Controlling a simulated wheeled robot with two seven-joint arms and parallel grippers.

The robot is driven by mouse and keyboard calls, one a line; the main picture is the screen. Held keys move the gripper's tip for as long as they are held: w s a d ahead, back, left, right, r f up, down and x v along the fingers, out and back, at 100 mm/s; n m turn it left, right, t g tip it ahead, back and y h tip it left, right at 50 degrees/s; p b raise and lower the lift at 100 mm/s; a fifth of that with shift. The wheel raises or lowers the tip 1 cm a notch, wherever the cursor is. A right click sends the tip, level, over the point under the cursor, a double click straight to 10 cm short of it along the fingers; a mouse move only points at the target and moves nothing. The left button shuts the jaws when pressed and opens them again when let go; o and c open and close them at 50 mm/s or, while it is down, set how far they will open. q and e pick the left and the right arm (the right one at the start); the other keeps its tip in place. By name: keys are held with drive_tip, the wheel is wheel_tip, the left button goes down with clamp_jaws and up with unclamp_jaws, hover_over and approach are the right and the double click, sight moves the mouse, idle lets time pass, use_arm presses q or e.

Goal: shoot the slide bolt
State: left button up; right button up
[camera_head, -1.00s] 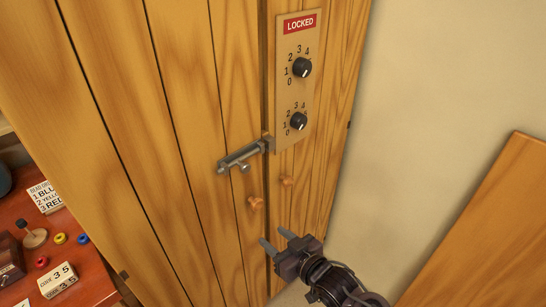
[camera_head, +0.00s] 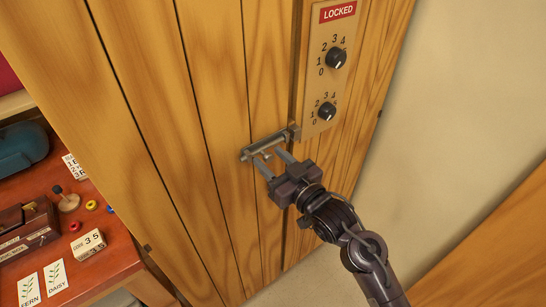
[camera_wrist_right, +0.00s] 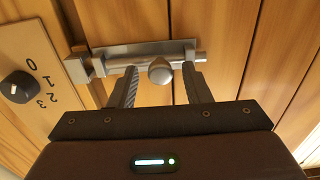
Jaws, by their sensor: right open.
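The grey metal slide bolt (camera_head: 252,150) is mounted on the wooden door beside the seam, its keeper (camera_head: 294,132) at its right end. In the right wrist view the bolt (camera_wrist_right: 183,50) lies across the top, with the keeper (camera_wrist_right: 78,68) at left. Its round handle knob (camera_wrist_right: 160,71) shows between my fingers. My right gripper (camera_head: 268,155) is open at the bolt, its fingers (camera_wrist_right: 159,84) on either side of the knob, apart from it. I cannot tell whether the rod enters the keeper. My left gripper is out of view.
A panel with two dials (camera_head: 336,58) and a red LOCKED sign (camera_head: 338,11) is right of the bolt. A red table (camera_head: 110,262) at lower left holds a code block (camera_head: 88,244), cards and small items. A wooden board (camera_head: 490,262) stands at lower right.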

sight(279, 142)
clamp_jaws()
drive_tip(key=w+d, duration=0.1)
drive_tip(key=d, duration=0.1)
drive_tip(key=w+d, duration=0.1)
drive_tip(key=shift+w+d, duration=0.4)
drive_tip(key=shift+c, duration=2)
unclamp_jaws()
drive_tip(key=o, duration=0.4)
drive_tip(key=shift+w+d, duration=0.1)
drive_tip(key=shift+d, duration=0.1)
drive_tip(key=shift+a, duration=0.1)
